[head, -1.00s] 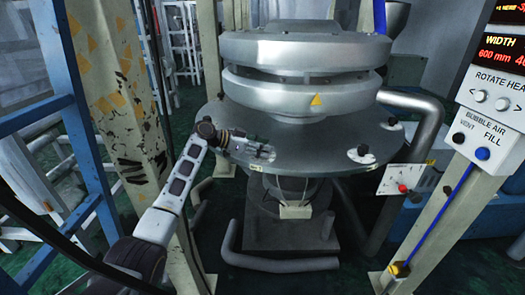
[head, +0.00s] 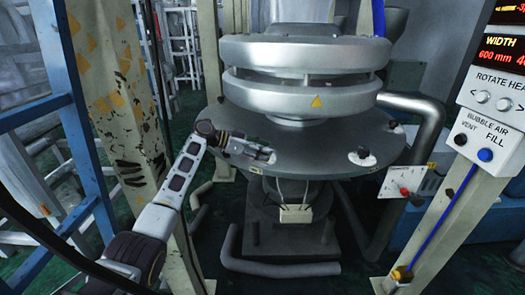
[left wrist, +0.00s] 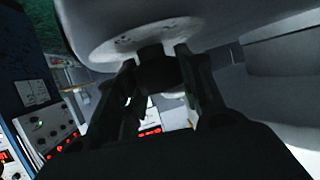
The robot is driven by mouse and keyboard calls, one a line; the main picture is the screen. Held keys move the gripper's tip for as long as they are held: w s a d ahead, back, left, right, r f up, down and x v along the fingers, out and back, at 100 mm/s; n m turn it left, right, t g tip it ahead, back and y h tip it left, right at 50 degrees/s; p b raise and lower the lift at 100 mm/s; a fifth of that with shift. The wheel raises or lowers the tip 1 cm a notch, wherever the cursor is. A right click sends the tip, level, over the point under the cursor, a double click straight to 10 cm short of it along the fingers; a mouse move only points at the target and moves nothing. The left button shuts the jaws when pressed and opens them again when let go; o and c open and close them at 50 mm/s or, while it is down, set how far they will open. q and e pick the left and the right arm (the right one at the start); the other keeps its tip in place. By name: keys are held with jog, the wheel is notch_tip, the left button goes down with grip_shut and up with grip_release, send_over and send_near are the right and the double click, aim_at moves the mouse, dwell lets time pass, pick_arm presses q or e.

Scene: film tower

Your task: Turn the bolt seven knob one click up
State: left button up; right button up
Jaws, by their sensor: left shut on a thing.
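A dark round knob (left wrist: 157,70) sits on a pale dial plate (left wrist: 135,40) with small marks, in the left wrist view. My left gripper (left wrist: 160,82) is shut on this knob, one finger on each side. In the head view my left gripper (head: 266,155) reaches in from the left over the front rim of the grey round plate (head: 310,160), and its fingers hide the knob. The knob's number and its setting cannot be read. My right gripper is not in view.
Two more black knobs, one at the front right (head: 363,152) and one farther back (head: 392,124), stand on the plate. Silver rings (head: 300,95) rise behind the gripper. A beige post (head: 120,90) stands close to my left arm. A control panel (head: 485,130) is at the right.

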pick_arm(q)
jog(key=o, duration=1)
jog(key=shift+o, duration=0.2)
jog(key=shift+a, duration=0.1)
jog(key=shift+v, duration=3.65)
jog(key=shift+r+n, duration=0.1)
jog(key=shift+n, duration=0.2)
